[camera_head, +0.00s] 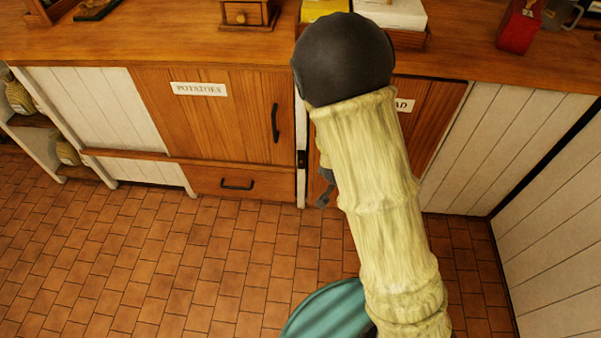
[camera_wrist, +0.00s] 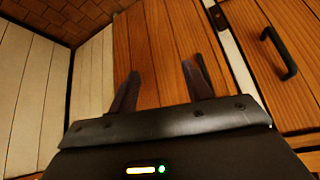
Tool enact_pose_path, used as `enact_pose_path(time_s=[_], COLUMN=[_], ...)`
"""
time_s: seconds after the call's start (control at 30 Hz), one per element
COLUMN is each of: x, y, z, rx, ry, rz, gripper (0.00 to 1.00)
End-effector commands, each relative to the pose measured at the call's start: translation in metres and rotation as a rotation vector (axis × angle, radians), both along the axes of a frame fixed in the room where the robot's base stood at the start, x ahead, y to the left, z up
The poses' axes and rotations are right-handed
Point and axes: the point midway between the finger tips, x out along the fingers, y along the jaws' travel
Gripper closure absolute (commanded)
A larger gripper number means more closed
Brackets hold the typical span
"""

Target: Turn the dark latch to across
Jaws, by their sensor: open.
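The dark latch (camera_head: 302,159) is a small dark piece on the narrow white post between the POTATOES door (camera_head: 205,115) and the door to its right (camera_head: 412,120). It seems to lie upright, along the post. A dark piece that looks like it shows at the top of the wrist view (camera_wrist: 218,17), on the white strip. My gripper (camera_wrist: 160,70) is open and empty, its fingers in front of the right door's wood, to one side of the latch and apart from it. In the head view my arm hides most of the gripper and much of that door.
The POTATOES door has a black handle (camera_head: 275,123), also in the wrist view (camera_wrist: 281,52). A drawer (camera_head: 236,185) sits below. The wooden counter (camera_head: 180,45) runs above, with a small wooden box (camera_head: 245,14) and a red box (camera_head: 518,28). Tiled floor (camera_head: 200,260) in front is clear.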

Motion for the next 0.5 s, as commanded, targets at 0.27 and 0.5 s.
enact_pose_path(time_s=[0.27,0.5], x=[0.028,0.049], y=[0.020,0.044], z=[-0.106,-0.169], rx=[-0.094,-0.165], ry=[-0.194,-0.409], rz=[-0.018,0.012], gripper=[0.51,0.51])
